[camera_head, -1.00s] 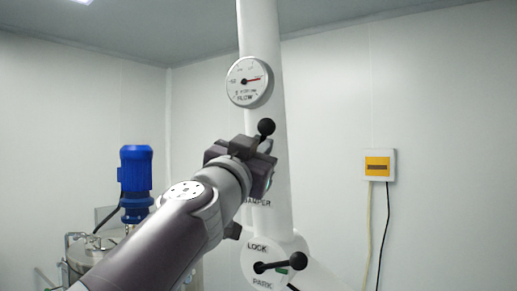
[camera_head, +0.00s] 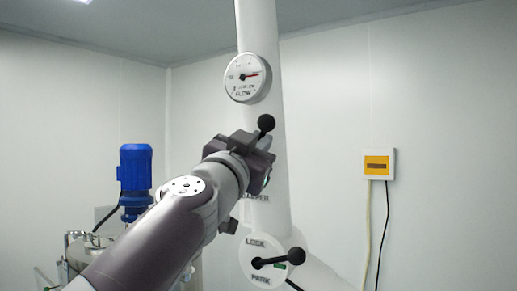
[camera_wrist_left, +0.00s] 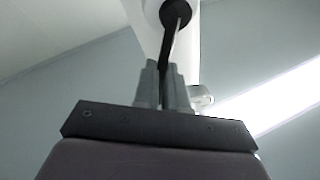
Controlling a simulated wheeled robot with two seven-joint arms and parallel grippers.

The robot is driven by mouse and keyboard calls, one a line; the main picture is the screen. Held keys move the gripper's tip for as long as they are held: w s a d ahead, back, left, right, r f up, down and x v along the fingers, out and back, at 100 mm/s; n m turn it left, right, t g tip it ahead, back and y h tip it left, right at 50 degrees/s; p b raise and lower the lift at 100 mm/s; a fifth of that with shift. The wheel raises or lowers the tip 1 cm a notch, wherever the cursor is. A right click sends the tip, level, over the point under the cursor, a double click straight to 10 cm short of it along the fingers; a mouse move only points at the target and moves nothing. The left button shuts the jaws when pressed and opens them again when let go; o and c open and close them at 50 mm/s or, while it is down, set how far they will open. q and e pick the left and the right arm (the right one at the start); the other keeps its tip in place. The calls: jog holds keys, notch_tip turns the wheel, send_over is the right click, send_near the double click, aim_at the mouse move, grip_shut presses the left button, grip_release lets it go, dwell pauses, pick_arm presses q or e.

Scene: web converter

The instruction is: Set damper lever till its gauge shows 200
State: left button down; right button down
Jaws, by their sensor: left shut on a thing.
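The damper lever has a black ball knob (camera_head: 266,123), which sticks up past my left gripper (camera_head: 262,145) in the head view. My left gripper is shut on the lever's thin rod below the knob. In the left wrist view the dark rod (camera_wrist_left: 170,48) runs between the two grey fingers (camera_wrist_left: 162,88). The damper label on the white column is partly hidden by my arm. The round flow gauge (camera_head: 247,78) sits on the column above the lever. Its red needle points right; the scale figures are too small to read. My right gripper is not in view.
The white column (camera_head: 263,210) carries a lock/park dial with a black-knobbed lever (camera_head: 296,256) below. A blue motor (camera_head: 135,168) on a metal vessel stands at the left. A yellow-fronted wall box (camera_head: 377,166) with hanging cables is at the right.

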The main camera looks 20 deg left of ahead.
pick_arm(q)
jog(key=c, duration=1.2)
grip_release()
jog(key=shift+s, duration=0.1)
jog(key=b+v, duration=0.5)
jog(key=v, duration=0.7)
jog(key=shift+s+f, duration=0.15)
jog(key=shift+s, duration=0.05)
jog(key=shift+s, duration=0.1)
